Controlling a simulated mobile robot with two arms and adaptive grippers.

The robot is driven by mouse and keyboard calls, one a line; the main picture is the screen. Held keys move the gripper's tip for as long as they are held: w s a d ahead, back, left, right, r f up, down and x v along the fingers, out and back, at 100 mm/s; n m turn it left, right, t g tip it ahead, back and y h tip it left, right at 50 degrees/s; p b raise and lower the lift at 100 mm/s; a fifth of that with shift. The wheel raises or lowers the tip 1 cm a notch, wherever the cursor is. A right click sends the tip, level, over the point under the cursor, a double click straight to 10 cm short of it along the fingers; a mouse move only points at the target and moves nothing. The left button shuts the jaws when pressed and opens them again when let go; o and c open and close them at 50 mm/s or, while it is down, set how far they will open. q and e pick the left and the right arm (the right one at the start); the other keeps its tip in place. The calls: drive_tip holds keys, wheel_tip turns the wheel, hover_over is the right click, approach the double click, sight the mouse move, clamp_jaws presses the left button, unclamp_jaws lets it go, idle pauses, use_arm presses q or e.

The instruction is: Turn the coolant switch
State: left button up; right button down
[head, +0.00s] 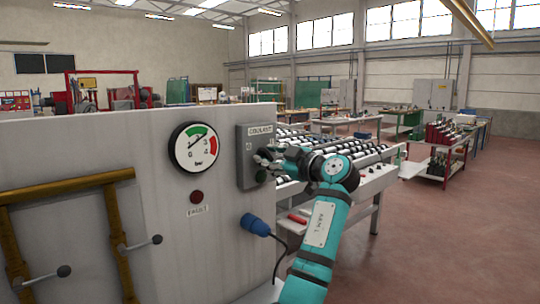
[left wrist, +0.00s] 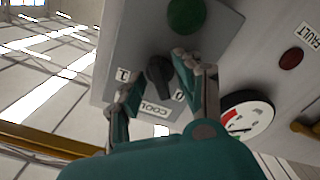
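The coolant switch box (head: 244,170) is a grey box on the side of the light machine panel, with a COOLANT label. In the left wrist view, its black rotary knob (left wrist: 159,78) sits between marks 1 and 0, with a green button (left wrist: 186,15) beside it. My left gripper (head: 264,158) is at the box front and hides the knob in the head view. In the left wrist view, its two fingers (left wrist: 154,76) are spread on either side of the knob, with gaps visible; I cannot tell any contact. My right gripper is not in view.
A pressure gauge (head: 195,147) and a red fault lamp (head: 197,196) are left of the box. A blue plug (head: 255,225) with a cable sticks out below. A roller conveyor (head: 372,177) stands behind my arm. Brass pipes with levers are at the left.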

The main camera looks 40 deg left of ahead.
use_arm(q)
clamp_jaws()
drive_tip(key=shift+m, duration=1.5)
drive_tip(key=m, duration=0.2)
drive_tip(key=shift+r+m, duration=0.1)
drive_tip(key=shift+m, duration=0.2)
drive_tip(key=m, duration=0.5)
drive_tip(key=shift+m+p, duration=0.3)
drive_tip(key=shift+p, duration=0.1)
drive_tip(key=m+p, duration=0.1)
drive_tip(key=m, duration=0.3)
drive_tip(key=shift+r+m+p, duration=0.1)
drive_tip(key=shift+m+p, duration=0.2)
drive_tip(key=shift+p, duration=0.05)
